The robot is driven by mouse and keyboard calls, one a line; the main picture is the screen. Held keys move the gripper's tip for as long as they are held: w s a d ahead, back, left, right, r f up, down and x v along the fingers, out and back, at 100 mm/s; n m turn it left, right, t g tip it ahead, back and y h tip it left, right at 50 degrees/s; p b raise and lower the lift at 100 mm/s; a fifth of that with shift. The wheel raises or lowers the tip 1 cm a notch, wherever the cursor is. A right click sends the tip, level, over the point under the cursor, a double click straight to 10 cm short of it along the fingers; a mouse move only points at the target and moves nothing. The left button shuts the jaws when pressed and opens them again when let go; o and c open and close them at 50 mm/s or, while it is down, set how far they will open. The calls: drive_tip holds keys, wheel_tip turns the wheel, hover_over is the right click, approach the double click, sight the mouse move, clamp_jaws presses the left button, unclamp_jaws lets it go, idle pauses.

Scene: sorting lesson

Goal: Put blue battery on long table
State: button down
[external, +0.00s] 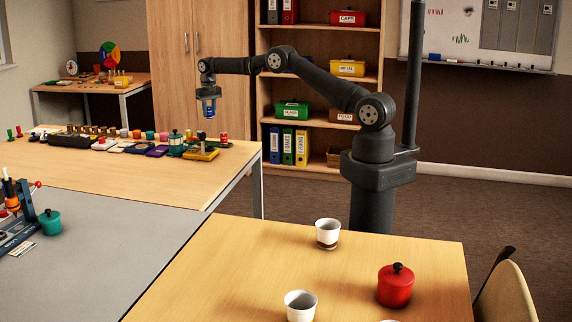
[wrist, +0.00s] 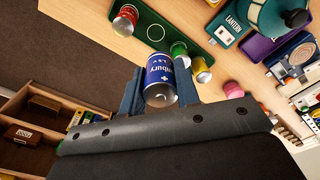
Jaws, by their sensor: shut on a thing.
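My gripper (external: 208,101) is shut on the blue battery (wrist: 160,78), a small blue cylinder with pale lettering and a metal end. In the wrist view the battery sits between the two fingers of the gripper (wrist: 160,88). In the external view only a small blue part of the battery (external: 209,113) shows below the fingers. It is held in the air near the right end of the long wooden table (external: 150,184), with a gap above the things there.
A green tray (wrist: 143,17) under the gripper has a round outline. A red battery (wrist: 125,20), a green one (wrist: 179,50) and a yellow one (wrist: 201,70) stand by it. A dark teal lantern (external: 176,144) stands close. The table's front is clear.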

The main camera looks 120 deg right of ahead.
drive_tip(key=f, duration=0.3)
drive_tip(key=s+f, duration=0.1)
drive_tip(key=shift+d+f, duration=0.15)
drive_tip(key=shift+d, duration=0.15)
drive_tip(key=shift+f, duration=3.75)
drive_tip(key=shift+f, duration=0.35)
drive_tip(key=c, duration=1)
unclamp_jaws()
drive_tip(key=r, duration=1.7)
drive_tip(key=shift+a+r, duration=0.15)
drive_tip(key=shift+a, duration=0.2)
